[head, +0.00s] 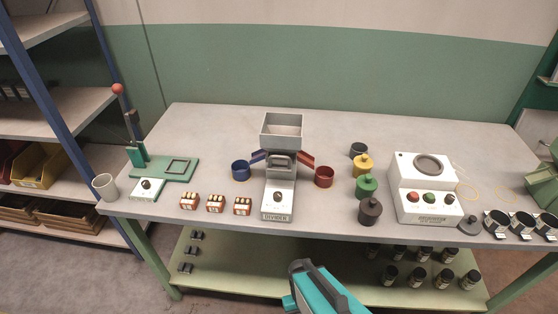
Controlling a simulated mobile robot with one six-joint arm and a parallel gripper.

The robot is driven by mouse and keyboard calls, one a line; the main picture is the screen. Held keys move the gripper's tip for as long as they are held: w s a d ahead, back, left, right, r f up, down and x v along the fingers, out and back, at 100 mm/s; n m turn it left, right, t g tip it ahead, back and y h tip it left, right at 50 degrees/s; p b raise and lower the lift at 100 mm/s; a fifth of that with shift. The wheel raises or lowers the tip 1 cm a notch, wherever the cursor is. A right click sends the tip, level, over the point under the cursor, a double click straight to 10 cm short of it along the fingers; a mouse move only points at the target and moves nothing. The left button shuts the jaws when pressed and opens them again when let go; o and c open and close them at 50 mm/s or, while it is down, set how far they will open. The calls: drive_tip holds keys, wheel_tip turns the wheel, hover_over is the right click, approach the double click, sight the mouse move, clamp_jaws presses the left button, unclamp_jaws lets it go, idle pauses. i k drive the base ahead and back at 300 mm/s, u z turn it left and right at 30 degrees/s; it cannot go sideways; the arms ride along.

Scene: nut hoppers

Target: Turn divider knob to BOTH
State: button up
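The divider (280,180) stands upright near the middle of the workbench, a white unit with a label reading DIVIDER on its front. Its dark knob (277,197) is on the sloped front panel; its setting is too small to read. A square open hopper (282,131) tops the divider. A blue chute leads left to a blue cup (241,171), and a red chute (306,160) leads right to a red cup (324,177). A teal and grey part of my arm shows at the bottom edge, apart from the divider. My gripper is not in view.
Several small nut-filled boxes (215,203) sit left of the divider. Yellow, green and dark weights (366,187) stand to its right, then a white machine (425,190) with coloured buttons. A green lever press (178,169) is at left. Bench (340,220) in front of the red cup is clear.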

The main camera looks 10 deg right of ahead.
sight(277, 196)
drive_tip(key=z, duration=0.4)
drive_tip(key=k, duration=1.2)
drive_tip(key=u, duration=0.35)
